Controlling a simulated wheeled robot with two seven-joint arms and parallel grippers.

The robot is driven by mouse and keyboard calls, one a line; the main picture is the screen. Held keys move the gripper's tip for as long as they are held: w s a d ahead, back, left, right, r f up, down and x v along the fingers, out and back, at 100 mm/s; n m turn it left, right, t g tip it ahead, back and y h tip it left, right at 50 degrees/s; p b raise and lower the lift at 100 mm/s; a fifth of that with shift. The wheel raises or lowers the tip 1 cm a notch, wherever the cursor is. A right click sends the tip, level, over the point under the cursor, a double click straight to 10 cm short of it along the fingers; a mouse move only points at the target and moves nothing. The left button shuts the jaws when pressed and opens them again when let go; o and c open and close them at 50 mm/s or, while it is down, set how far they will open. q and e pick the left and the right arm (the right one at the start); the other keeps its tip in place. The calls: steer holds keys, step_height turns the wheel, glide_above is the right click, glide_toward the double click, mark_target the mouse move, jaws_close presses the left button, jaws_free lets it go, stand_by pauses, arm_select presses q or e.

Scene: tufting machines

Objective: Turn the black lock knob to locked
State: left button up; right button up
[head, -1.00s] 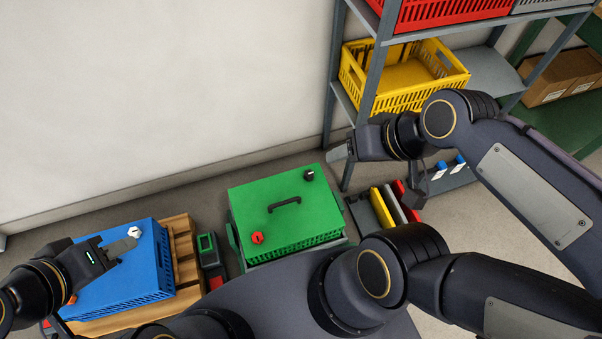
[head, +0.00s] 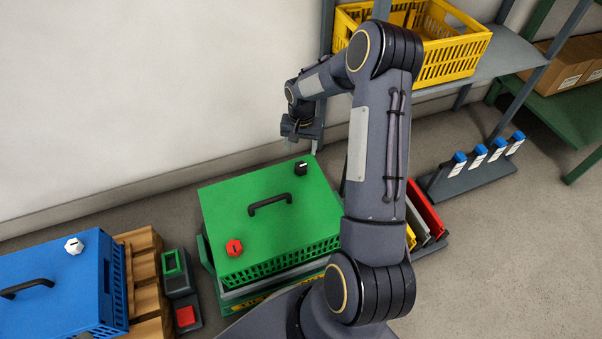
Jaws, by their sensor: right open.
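The black lock knob (head: 301,168) sits on the far right corner of the green machine's top (head: 230,200). A black bar handle (head: 270,204) and a red knob (head: 234,248) are on the same top. My right gripper (head: 296,140) is above and just behind the black knob in the picture, apart from it, pointing down. It is small in view, and its jaws are open with nothing in them. My right arm crosses in front of the green machine's right side. My left gripper is out of view.
A blue machine (head: 40,285) with a white knob (head: 74,246) stands at the left on a wooden pallet (head: 146,285). A shelf with a yellow crate (head: 445,62) is behind my arm. Blue-capped bottles (head: 480,152) stand at the right. Grey floor (head: 500,250) is clear there.

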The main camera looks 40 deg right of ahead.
mark_target(301, 164)
step_height(301, 164, down, 8)
steer(key=b, duration=0.3)
steer(key=shift+f, duration=0.2)
steer(key=c, duration=1)
